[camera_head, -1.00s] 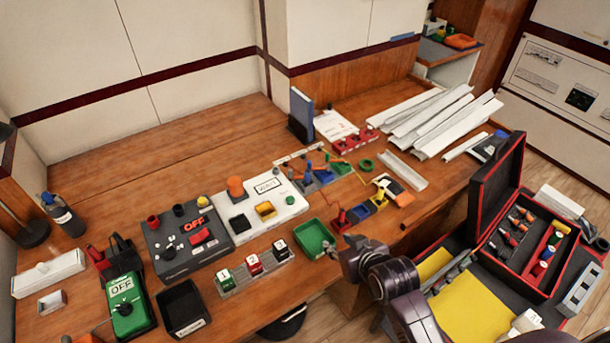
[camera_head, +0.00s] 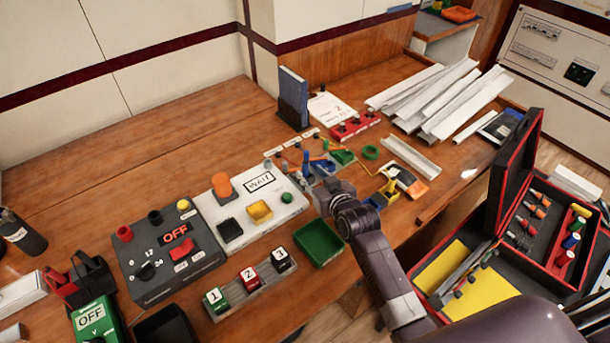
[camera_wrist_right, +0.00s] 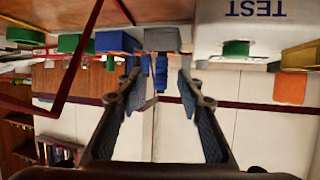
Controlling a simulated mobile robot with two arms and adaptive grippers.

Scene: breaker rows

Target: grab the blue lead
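The blue lead (camera_wrist_right: 161,72) shows between the two fingers of my right gripper (camera_wrist_right: 158,76) in the right wrist view, with a gap on either side. In the head view a slim blue upright piece (camera_head: 306,161), which looks like this lead, stands among the coloured blocks just beyond my right gripper (camera_head: 318,188). The right gripper is open, and its arm partly covers the blocks. My left gripper is not in view.
A white box (camera_head: 250,199) with coloured buttons lies left of my right gripper. A green tray (camera_head: 318,243) sits below it, and yellow-topped parts (camera_head: 388,187) stand to its right. An open red-edged case (camera_head: 498,200) is at the right.

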